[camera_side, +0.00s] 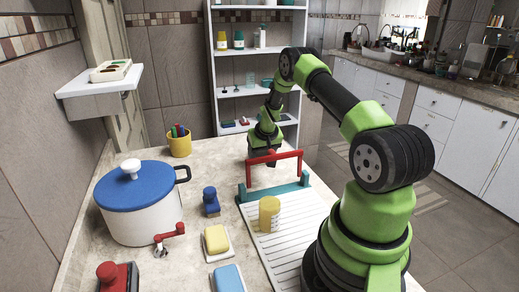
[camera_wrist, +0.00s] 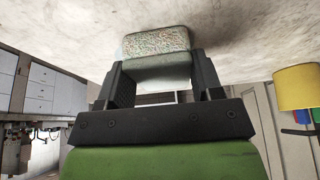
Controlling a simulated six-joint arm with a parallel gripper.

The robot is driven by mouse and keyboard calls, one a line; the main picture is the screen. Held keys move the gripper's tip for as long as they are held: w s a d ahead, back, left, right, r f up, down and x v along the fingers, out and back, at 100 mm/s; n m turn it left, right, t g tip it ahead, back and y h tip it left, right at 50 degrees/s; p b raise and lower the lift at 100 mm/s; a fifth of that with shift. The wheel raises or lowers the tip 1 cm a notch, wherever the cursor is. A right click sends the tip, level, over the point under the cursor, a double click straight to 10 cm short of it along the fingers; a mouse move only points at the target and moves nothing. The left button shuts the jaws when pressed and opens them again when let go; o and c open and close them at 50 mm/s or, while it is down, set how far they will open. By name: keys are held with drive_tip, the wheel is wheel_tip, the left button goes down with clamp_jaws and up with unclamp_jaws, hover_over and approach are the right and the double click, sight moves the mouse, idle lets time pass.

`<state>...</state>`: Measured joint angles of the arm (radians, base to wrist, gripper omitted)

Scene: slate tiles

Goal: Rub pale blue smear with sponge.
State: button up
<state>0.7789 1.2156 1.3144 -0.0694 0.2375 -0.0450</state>
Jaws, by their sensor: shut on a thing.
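My gripper (camera_wrist: 160,76) is shut on a grey-green sponge (camera_wrist: 157,43) with a speckled, rough face, seen close up in the wrist view. The sponge's rough face is at or close to the pale countertop; I cannot tell whether it touches. In the side view my gripper (camera_side: 263,156) is low over the far part of the counter, partly behind a red handle, and the sponge is hidden there.
A yellow cup (camera_side: 179,146) with pens and a blue-lidded pot (camera_side: 140,215) are left. A yellow block (camera_side: 216,239) lies nearer. Counter between them is partly clear.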

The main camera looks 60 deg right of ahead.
drive_tip(key=shift+s+a+f, duration=0.1)
drive_tip(key=shift+s+a, duration=1.45)
drive_tip(key=shift+s, duration=0.05)
drive_tip(key=shift+w+d, duration=2.4)
drive_tip(key=shift+w, duration=0.05)
drive_tip(key=shift+w+d, duration=1.15)
drive_tip(key=shift+s+d, duration=0.9)
drive_tip(key=shift+s+a+f, duration=0.1)
drive_tip(key=shift+s+a, duration=2.3)
drive_tip(key=shift+w+d+r, duration=0.2)
drive_tip(key=shift+w+d, duration=2.2)
